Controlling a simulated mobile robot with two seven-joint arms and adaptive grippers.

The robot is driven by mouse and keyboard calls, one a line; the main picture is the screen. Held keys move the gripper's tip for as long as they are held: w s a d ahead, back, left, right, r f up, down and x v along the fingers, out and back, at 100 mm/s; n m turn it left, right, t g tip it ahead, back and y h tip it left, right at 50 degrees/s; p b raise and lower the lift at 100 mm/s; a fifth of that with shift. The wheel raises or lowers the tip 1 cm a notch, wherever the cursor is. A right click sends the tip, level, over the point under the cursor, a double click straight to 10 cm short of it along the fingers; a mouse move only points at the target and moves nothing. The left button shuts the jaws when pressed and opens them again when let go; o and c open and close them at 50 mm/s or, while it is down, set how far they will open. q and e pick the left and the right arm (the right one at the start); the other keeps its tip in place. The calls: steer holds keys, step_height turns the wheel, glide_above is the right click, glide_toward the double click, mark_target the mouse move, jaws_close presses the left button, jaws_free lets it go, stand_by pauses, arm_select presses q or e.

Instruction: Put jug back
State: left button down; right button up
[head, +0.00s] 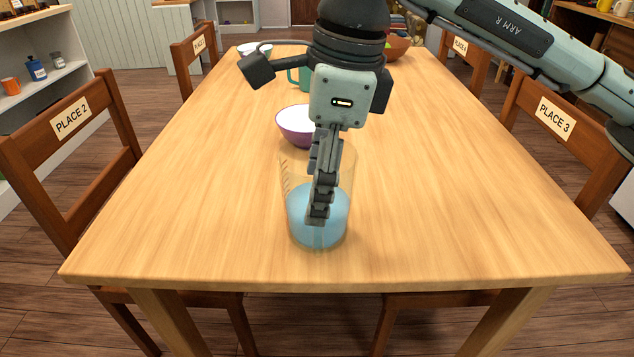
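A clear jug (340,222) with measuring marks and blue liquid in its lower part stands upright near the front middle of the wooden table. My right gripper (319,212) reaches down over it from above, its fingers overlapping the jug from the rim down to the liquid. I see the fingers nearly edge-on, one behind the other, so I cannot tell their opening, whether they touch the jug, or which side of its wall they are on. My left gripper is not in view.
A purple and white bowl (294,126) stands just behind the jug. A green mug (301,77), white dishes (254,49) and a brown bowl (397,47) are farther back. Labelled chairs line both sides, including PLACE 2 (71,118) and PLACE 3 (555,117). The table's left and right are clear.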

step_height(320, 180, up, 11)
steer(key=d, duration=0.1)
steer(key=shift+s+d, duration=0.3)
steer(key=shift+d, duration=0.1)
